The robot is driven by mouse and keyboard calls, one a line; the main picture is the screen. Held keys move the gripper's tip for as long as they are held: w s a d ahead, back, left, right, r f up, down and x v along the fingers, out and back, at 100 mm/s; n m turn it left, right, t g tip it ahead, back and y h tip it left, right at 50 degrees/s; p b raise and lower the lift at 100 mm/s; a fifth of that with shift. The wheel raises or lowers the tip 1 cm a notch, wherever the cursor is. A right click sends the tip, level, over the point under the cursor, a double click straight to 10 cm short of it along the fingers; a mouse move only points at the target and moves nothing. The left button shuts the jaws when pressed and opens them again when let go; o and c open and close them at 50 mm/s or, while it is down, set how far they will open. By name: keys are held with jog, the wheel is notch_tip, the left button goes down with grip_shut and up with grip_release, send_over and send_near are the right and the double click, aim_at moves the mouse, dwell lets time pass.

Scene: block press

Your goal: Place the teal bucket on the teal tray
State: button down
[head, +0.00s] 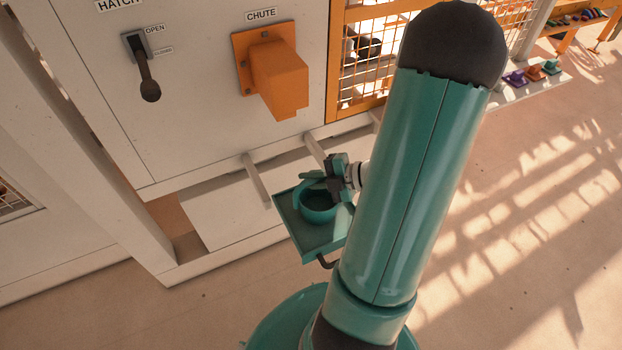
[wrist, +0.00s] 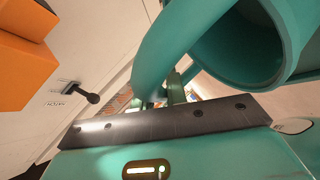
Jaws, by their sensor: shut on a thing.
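The teal bucket (head: 318,211) shows in the head view over the teal tray (head: 296,236), within its outline. I cannot tell whether its base touches the tray. In the wrist view the bucket (wrist: 236,52) is large at the upper right, its open mouth facing the camera, with its curved handle (wrist: 165,50) running down to the jaws. My gripper (head: 324,181) is at the bucket's upper rim and is shut on its handle; the fingers (wrist: 166,90) show partly in the wrist view. My arm hides the tray's right side.
A pale machine wall stands behind the tray, with an orange chute (head: 277,78) and a dark hatch lever (head: 147,80) near OPEN and CLOSED labels. Pale bars (head: 256,178) reach out just behind the tray. Several small coloured things (head: 533,72) stand at the far right.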

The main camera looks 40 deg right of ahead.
jog(key=c, duration=1.4)
grip_release()
jog(key=shift+f, duration=0.1)
